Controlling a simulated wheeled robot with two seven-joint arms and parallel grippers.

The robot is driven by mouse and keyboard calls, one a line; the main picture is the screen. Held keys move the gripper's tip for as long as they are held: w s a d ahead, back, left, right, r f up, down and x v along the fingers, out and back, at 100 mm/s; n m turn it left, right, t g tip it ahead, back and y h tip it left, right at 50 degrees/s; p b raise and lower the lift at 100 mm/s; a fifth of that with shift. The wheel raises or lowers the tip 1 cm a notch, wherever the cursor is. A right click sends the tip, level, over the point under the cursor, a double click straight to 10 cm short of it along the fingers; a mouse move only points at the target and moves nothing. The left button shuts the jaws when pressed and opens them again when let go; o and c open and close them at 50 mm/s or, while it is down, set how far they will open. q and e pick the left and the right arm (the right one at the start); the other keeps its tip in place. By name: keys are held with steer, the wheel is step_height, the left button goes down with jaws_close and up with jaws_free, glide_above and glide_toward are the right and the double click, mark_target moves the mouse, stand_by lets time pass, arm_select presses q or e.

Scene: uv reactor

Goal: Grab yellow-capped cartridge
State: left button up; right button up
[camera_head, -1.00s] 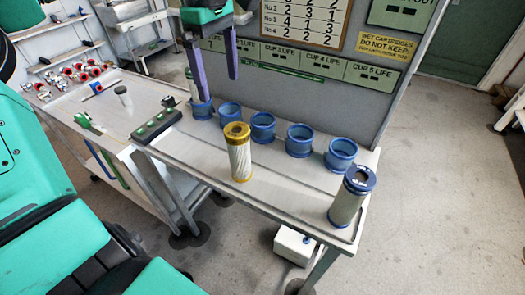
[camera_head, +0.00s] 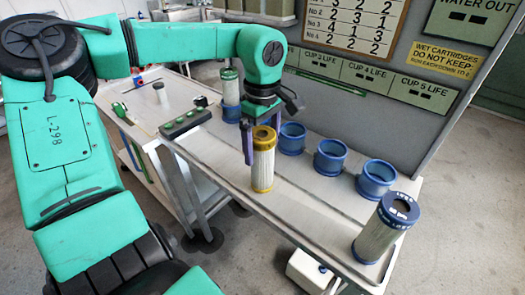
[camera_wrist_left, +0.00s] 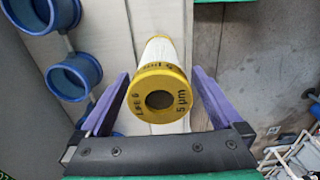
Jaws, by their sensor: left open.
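The yellow-capped cartridge (camera_head: 263,165) stands upright on the bench, with a yellow ring at top and bottom and a pale pleated body. My left gripper (camera_head: 262,140) is open above and around its top, pointing down. In the left wrist view the yellow cap (camera_wrist_left: 160,95) lies between the two spread fingers of the left gripper (camera_wrist_left: 160,72), with gaps on both sides. My right gripper is not in view.
A blue-capped cartridge (camera_head: 383,230) stands at the bench's right end. Blue cups (camera_head: 330,157) line the back, below a grey panel (camera_head: 400,80); one holds a pale cartridge (camera_head: 229,85). A green-topped black block (camera_head: 185,124) lies left. The bench front is mostly clear.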

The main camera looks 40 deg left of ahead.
arm_select(q)
step_height(320, 180, down, 2)
steer(key=shift+f, duration=0.15)
steer(key=c, duration=1.4)
